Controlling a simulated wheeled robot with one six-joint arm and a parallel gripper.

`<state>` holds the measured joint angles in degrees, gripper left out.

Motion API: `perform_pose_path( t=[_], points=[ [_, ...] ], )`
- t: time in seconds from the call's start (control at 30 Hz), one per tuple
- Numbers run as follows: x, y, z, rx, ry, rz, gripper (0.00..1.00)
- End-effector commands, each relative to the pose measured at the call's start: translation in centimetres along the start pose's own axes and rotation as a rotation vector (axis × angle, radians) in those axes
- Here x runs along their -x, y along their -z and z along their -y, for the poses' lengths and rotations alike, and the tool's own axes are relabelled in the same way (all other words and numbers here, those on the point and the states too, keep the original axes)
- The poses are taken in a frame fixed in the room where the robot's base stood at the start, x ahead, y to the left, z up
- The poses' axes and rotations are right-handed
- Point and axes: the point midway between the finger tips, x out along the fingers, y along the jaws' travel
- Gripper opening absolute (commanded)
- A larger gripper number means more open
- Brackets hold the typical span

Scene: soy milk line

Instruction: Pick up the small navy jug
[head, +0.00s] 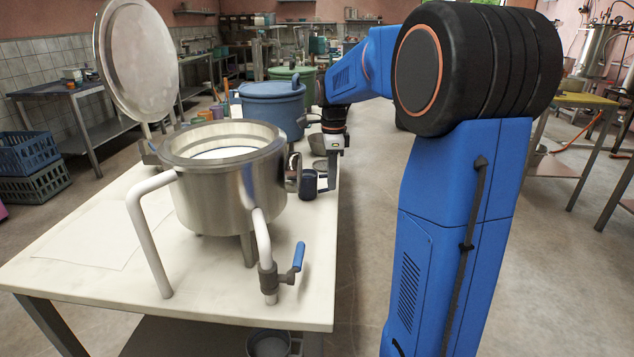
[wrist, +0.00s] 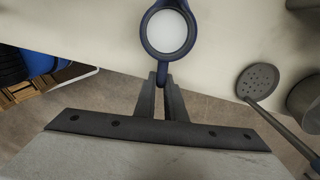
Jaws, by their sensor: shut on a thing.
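The small navy jug (wrist: 151,46) is seen from above in the wrist view, with a round rim and a pale white inside. I cannot tell whether that is liquid or the bottom. Its handle (wrist: 162,72) points toward my gripper (wrist: 161,84), whose fingers are closed on it. In the head view the jug (head: 309,185) is a dark upright shape by the right edge of the white table (head: 110,262), just right of the steel kettle. Whether its base touches the tabletop is not clear.
A steel kettle (head: 225,190) with a raised lid (head: 137,60) and a blue-handled tap (head: 298,257) stands beside the jug. A large blue pot (head: 272,105) is behind. A perforated skimmer (wrist: 258,79) lies to the right in the wrist view.

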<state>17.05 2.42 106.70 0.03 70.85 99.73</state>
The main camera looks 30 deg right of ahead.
Motion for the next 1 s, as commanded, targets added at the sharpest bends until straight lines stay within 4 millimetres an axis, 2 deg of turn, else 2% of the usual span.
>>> perform_pose_path(
  t=[0.23, 0.37, 0.8, 1.0],
  points=[
    [0.1, 0.0, 0.0, 0.0, 0.001, 0.0, 0.0],
    [1.1, 0.0, 0.1, 0.0, 0.003, 0.001, 0.0],
    [8.4, 0.0, 0.1, 0.0, 0.002, 0.0, 0.0],
    [9.9, 0.0, 0.0, 0.0, 0.001, 0.0, 0.0]
  ],
)
